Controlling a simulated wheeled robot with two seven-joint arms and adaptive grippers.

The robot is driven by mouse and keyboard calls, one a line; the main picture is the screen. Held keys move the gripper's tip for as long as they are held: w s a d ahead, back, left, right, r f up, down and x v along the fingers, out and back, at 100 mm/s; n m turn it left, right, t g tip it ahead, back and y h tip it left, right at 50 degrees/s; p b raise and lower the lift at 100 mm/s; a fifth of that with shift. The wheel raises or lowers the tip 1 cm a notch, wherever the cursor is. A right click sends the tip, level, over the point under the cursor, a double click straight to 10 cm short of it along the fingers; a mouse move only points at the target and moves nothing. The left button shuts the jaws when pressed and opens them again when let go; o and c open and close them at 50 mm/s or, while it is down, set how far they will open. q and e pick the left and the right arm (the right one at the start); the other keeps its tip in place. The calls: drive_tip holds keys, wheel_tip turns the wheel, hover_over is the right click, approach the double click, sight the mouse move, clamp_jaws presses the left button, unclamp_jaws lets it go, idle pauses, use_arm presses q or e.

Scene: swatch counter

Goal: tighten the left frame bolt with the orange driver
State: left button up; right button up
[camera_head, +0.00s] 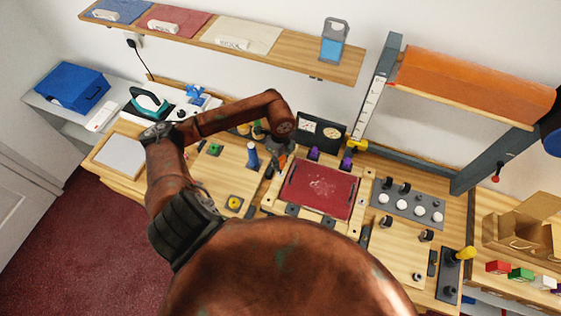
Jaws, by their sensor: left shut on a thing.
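The orange driver (282,161) shows as a small orange patch under my left gripper (279,152). The gripper points down and is shut on the driver, by the upper left edge of the red swatch panel (320,190). The panel lies flat in a pale wooden frame (361,206) on the counter. The left frame bolt cannot be made out; the gripper and driver are close to that side of the frame. Whether the driver's tip touches anything is too small to tell. My right gripper is not in view.
A blue-topped bottle (252,155) stands left of the frame. Right of it is a dark plate with several white knobs (409,203). Purple clamps (314,153) and a black panel with dials (320,132) stand behind. A teal iron (148,102) is at back left.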

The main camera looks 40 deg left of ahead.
use_arm(q)
drive_tip(key=shift+f, duration=0.15)
idle(0.4)
drive_tip(key=shift+f+b, duration=0.4)
drive_tip(key=shift+b, duration=0.05)
drive_tip(key=shift+f, duration=0.1)
idle(0.6)
drive_tip(key=shift+f, duration=0.25)
idle(0.6)
drive_tip(key=shift+m+b, duration=0.3)
drive_tip(key=shift+b, duration=0.2)
drive_tip(key=m+b, duration=0.2)
drive_tip(key=m, duration=0.2)
drive_tip(key=m+b, duration=0.2)
drive_tip(key=m, duration=0.2)
drive_tip(key=m+b, duration=0.3)
drive_tip(key=shift+w+f+m, duration=0.1)
drive_tip(key=shift+f+m, duration=0.15)
drive_tip(key=shift+m, duration=0.15)
drive_tip(key=m+b, duration=0.1)
drive_tip(key=m, duration=0.1)
drive_tip(key=shift+d+r+m, duration=0.1)
drive_tip(key=shift+r+m, duration=0.05)
drive_tip(key=shift+m, duration=0.15)
drive_tip(key=shift+r, duration=0.1)
